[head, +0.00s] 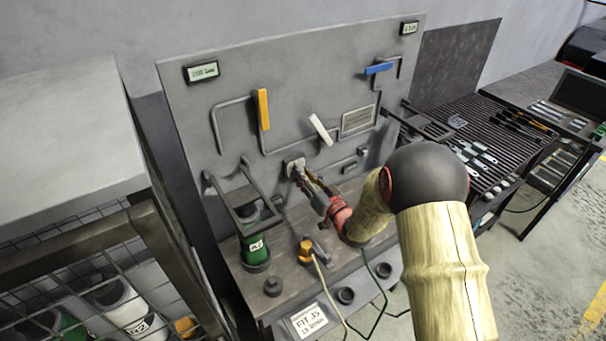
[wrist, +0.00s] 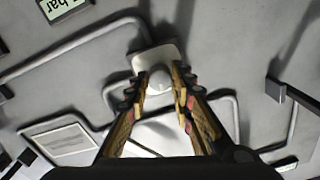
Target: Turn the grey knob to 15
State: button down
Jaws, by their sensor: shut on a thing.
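The grey knob (wrist: 160,76) shows in the wrist view as a pale round piece on a light square plate (wrist: 150,60). My gripper (wrist: 160,90) has its fingertips on both sides of the knob and is shut on it. In the head view my gripper (head: 305,178) reaches the upright grey panel (head: 285,85) at the knob's plate (head: 291,164). There the fingers largely hide the knob. I cannot make out a scale or pointer on the knob. A card (head: 310,320) on the bench front appears to read "FIT J5" and a line with 15.
A green canister (head: 254,247) and an orange-topped fitting (head: 306,250) stand on the bench near my arm.

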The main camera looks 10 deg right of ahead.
jog(key=shift+m, duration=1.1)
jog(key=c, duration=1.6)
grip_release()
jog(key=shift+o, duration=0.2)
jog(key=v, duration=1.2)
